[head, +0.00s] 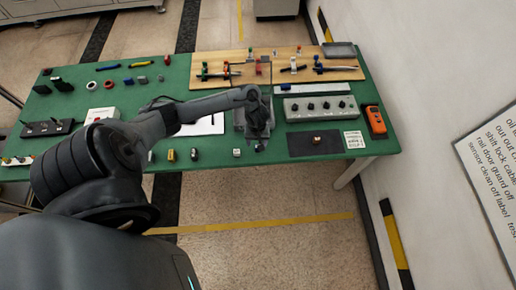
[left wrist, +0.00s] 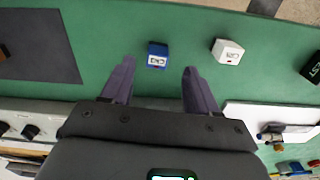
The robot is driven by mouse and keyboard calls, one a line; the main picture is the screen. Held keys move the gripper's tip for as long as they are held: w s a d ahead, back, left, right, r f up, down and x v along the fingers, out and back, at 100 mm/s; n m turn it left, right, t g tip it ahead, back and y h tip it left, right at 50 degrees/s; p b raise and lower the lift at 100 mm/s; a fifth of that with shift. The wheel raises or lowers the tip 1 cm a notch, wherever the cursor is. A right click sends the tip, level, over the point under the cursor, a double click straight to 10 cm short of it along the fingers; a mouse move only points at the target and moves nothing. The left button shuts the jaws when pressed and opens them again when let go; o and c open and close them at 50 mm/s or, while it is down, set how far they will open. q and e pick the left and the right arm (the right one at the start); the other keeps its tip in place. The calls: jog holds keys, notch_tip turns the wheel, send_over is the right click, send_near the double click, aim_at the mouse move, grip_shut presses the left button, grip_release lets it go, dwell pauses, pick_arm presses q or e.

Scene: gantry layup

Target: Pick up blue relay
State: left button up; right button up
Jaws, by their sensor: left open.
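The blue relay (left wrist: 157,55) is a small blue block with a white face, lying on the green table top. In the left wrist view it is just beyond and between the fingertips of my left gripper (left wrist: 158,67), which is open and empty. In the head view the blue relay (head: 260,147) shows small near the table's front edge, just in front of my left gripper (head: 257,137). I cannot tell the height of the fingers above the table. My right gripper is in neither view.
A white block (left wrist: 228,51) sits right of the blue relay in the left wrist view. A dark mat (head: 314,143) with a small object is to the right in the head view. A grey box with knobs (head: 320,108) stands behind it. Bare green table surrounds the relay.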

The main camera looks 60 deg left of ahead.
pick_arm(q)
jog(key=shift+w+d+f+b, duration=0.1)
jog(key=shift+f+b, duration=0.35)
jog(key=shift+f, duration=0.85)
jog(key=shift+w+f+b, duration=0.1)
jog(key=shift+f+b, duration=0.3)
jog(key=shift+f, duration=0.9)
jog(key=c, duration=1)
jog(key=shift+r, duration=0.1)
jog(key=shift+c, duration=0.2)
